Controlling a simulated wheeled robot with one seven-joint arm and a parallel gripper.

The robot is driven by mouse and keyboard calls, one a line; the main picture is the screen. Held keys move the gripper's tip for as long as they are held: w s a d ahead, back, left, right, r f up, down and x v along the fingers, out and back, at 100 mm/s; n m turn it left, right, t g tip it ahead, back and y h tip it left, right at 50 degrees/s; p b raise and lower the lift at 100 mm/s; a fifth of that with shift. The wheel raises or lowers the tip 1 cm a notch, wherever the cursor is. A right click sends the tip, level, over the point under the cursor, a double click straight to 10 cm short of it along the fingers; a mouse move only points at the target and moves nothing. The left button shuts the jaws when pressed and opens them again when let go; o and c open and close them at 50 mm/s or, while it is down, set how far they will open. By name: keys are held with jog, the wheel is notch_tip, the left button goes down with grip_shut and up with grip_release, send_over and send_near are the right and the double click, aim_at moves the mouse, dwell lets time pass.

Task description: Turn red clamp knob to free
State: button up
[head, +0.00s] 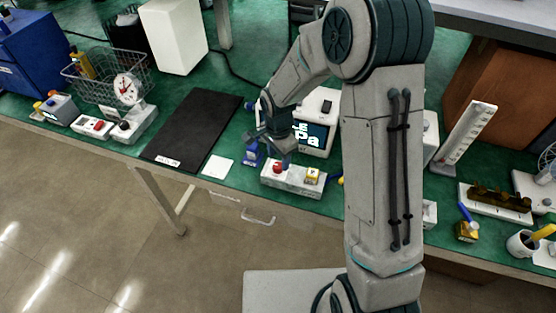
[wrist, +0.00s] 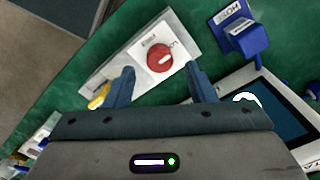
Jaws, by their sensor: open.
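The red clamp knob (wrist: 159,58) is round with a white pointer mark and sits on a grey-white block (wrist: 181,33). In the head view the knob (head: 277,168) is at the left part of the block (head: 291,183), near the table's front edge. My gripper (wrist: 161,83) is open and empty, its two blue fingers apart. In the wrist view the knob lies just beyond the fingertips, between their lines. In the head view my gripper (head: 271,146) is just above the knob. I cannot tell whether it touches the knob.
A blue block-like part (wrist: 240,35) stands close beside the knob's block. A white device with a screen (head: 313,130) stands behind it. A yellow part (head: 312,176) is on the block's right end. A black mat (head: 193,128) and white card (head: 217,167) lie to the left.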

aim_at(278, 167)
jog(key=shift+f, duration=1.45)
jog(key=c, duration=1)
jog(key=shift+o, duration=0.2)
